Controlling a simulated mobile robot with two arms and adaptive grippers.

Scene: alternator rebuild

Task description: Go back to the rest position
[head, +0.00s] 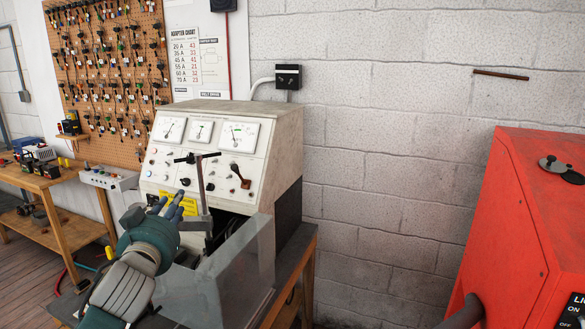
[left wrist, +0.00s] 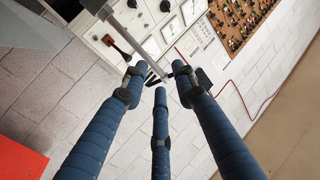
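My left gripper (head: 178,203) is in front of the test bench in the head view, with its blue fingers pointing up and away from me. In the left wrist view its three fingers (left wrist: 156,82) are spread with their tips apart, and I see nothing held between them. A grey upright post (head: 201,184) with a black T-handle (head: 196,157) stands just beyond the fingers. The post (left wrist: 138,39) also shows behind the fingertips in the wrist view; I cannot tell how close they are. My right gripper is in neither view.
The test bench (head: 273,134) with gauges has a clear guard (head: 228,280) at its front. A red cabinet (head: 510,230) stands at the right. A wooden bench (head: 62,185) with tools is at the left, below a pegboard (head: 100,60). Bare wall shows between bench and cabinet.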

